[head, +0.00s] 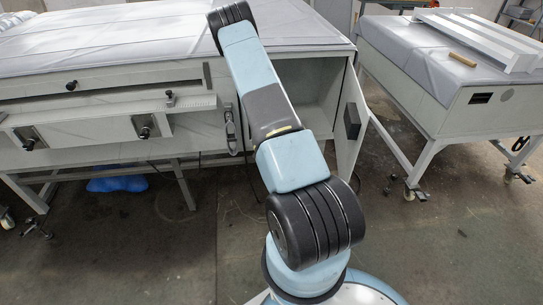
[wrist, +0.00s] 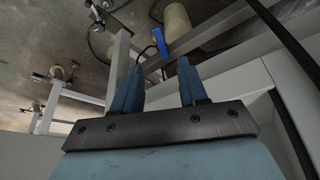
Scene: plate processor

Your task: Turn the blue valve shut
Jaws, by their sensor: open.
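A small blue part that looks like the blue valve's handle (wrist: 160,40) shows in the wrist view, beside a pale frame bar and a dark cable. It lies beyond my fingertips, roughly in line with the gap between them, and apart from them. My gripper (wrist: 158,68) is open, with two dark blue fingers and nothing between them. In the head view neither the valve nor my gripper shows; my arm reaches over the plate processor and its end is out of sight.
The plate processor (head: 105,120) stands on metal legs, with an open cabinet door (head: 350,130) on its right. A second table (head: 450,75) carries white profiles (head: 480,40). A blue object (head: 118,183) lies on the floor underneath.

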